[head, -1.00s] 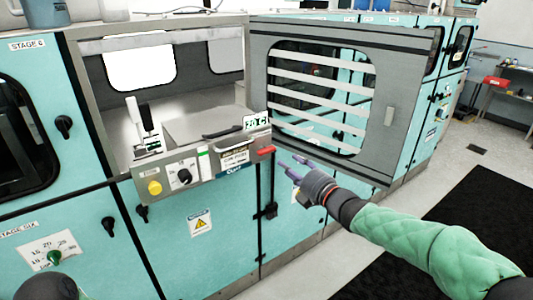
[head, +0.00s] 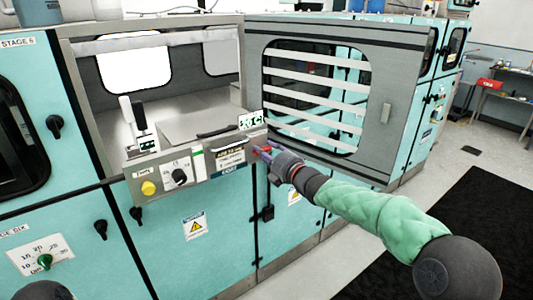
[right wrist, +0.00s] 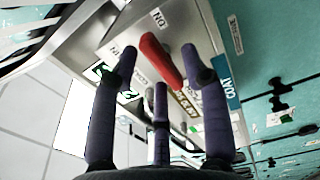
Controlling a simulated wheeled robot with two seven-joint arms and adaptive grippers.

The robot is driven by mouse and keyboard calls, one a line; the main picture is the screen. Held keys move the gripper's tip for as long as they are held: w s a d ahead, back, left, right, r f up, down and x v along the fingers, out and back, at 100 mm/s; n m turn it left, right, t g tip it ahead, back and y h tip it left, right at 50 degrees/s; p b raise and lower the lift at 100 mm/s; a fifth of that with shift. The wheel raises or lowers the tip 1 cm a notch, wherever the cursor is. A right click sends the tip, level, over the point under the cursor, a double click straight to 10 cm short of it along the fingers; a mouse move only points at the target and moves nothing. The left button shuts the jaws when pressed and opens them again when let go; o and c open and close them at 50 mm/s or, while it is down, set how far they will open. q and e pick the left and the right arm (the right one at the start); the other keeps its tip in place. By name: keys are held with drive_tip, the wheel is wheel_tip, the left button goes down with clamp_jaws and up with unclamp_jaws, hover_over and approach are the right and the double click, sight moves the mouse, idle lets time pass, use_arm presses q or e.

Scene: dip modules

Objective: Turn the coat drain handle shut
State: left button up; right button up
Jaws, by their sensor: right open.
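The coat drain handle (head: 265,150) is a small red lever at the right end of the grey control panel, beside a blue label. In the right wrist view the red handle (right wrist: 160,58) stands out from the panel's face near small white labels, with a blue COAT label (right wrist: 228,84) close by. My right gripper (head: 270,156) is at the handle in the head view, partly covering it. In the right wrist view its purple fingers (right wrist: 160,70) are spread open, with the handle between and beyond them. I cannot tell whether they touch it. My left gripper is out of view.
The panel (head: 205,170) carries a yellow button (head: 148,187) and a black knob (head: 179,176). Above it is an open chamber, and its grey slatted door (head: 385,150) stands open to the right, behind my right arm.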

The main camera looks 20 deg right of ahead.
clamp_jaws()
drive_tip(key=m+p, duration=0.2)
drive_tip(key=m, duration=0.2)
drive_tip(key=shift+r+m+p, duration=0.1)
drive_tip(key=shift+m+p, duration=0.2)
drive_tip(key=shift+p, duration=0.1)
drive_tip(key=m+p, duration=0.2)
drive_tip(key=m, duration=0.2)
drive_tip(key=shift+d+m+p, duration=0.1)
drive_tip(key=shift+m+p, duration=0.2)
drive_tip(key=shift+p, duration=0.05)
drive_tip(key=shift+w+d+f+m+p, duration=0.1)
drive_tip(key=shift+f+m+p, duration=0.1)
drive_tip(key=shift+m+p, duration=1.5)
drive_tip(key=shift+f+m+p, duration=0.15)
drive_tip(key=shift+m+p, duration=0.55)
drive_tip(key=shift+m, duration=2)
